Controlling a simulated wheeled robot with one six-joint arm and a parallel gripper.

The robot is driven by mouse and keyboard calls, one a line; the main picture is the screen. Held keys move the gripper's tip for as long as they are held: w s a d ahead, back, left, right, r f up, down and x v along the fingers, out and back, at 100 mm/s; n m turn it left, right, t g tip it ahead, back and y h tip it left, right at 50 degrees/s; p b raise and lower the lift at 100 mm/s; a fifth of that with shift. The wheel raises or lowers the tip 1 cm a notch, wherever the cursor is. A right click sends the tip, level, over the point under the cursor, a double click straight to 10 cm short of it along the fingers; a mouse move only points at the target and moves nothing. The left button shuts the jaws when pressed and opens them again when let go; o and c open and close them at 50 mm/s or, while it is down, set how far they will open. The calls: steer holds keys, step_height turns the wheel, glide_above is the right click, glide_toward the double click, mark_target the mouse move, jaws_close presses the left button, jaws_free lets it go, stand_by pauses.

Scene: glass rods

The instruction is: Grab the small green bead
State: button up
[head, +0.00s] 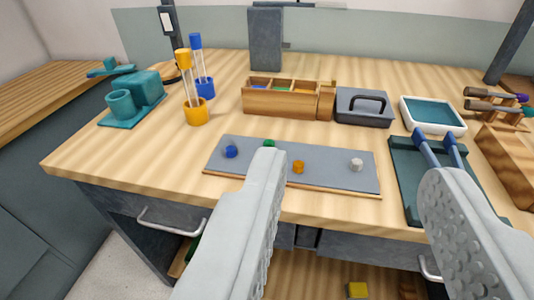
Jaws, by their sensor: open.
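The small green bead (268,144) lies on the grey mat (325,172) near its back edge. The tip of my gripper's left finger covers its lower part. My gripper (350,165) is open and empty, with its two fingers wide apart in the foreground. A blue bead (231,152), an orange bead (298,167) and a white bead (356,164) are on the same mat.
Behind the mat are a wooden compartment box (280,108) and a grey case (363,108). Orange (196,114) and blue (204,89) cups with rods stand back left. A dark green tray (409,170) and white-rimmed tray (433,128) lie right. The table's front left is bare.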

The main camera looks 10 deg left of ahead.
steer(key=w+a+f+n+g, duration=0.1)
steer(key=w+a+f+g, duration=0.15)
steer(key=w+g, duration=0.7)
steer(key=n+g+y, duration=0.1)
steer(key=n+g, duration=0.1)
steer(key=g, duration=0.1)
glide_toward(269, 139)
steer(key=x, duration=0.5)
steer(key=s+x, duration=0.1)
steer(key=x, duration=0.2)
steer(key=shift+d+f, duration=0.1)
steer(key=shift+f, duration=0.1)
jaws_close()
